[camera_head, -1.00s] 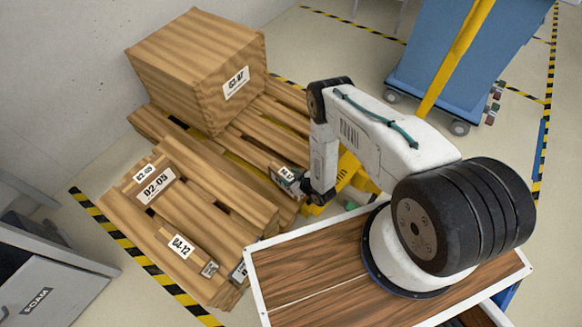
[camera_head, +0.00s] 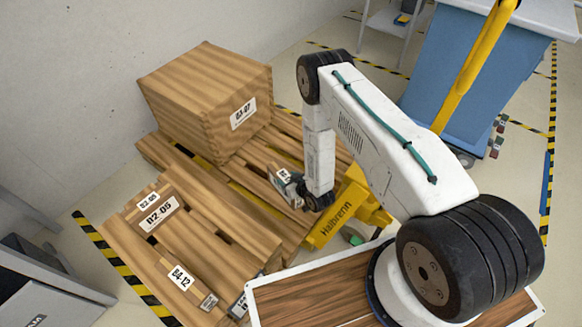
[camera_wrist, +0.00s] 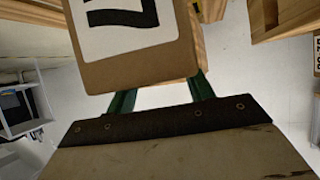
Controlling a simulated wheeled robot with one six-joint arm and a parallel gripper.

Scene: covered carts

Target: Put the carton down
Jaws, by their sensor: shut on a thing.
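A small brown carton with a white label (camera_wrist: 130,45) fills the top of the wrist view. It also shows in the head view, small, its label facing the camera (camera_head: 283,177). My gripper (camera_head: 293,187) is shut on it, with green fingers at the carton's near end in the wrist view (camera_wrist: 160,92). In the head view the carton appears in front of the slatted wooden pallet (camera_head: 262,158). I cannot tell whether it touches the wood. The gripper hides part of it.
A large wooden box (camera_head: 200,95) stands on the pallet at the back. Labelled wooden pieces (camera_head: 200,240) lie at front left. A yellow "Halbrenn" piece (camera_head: 335,220) is just right of my gripper. A blue-covered cart (camera_head: 460,80) stands at back right.

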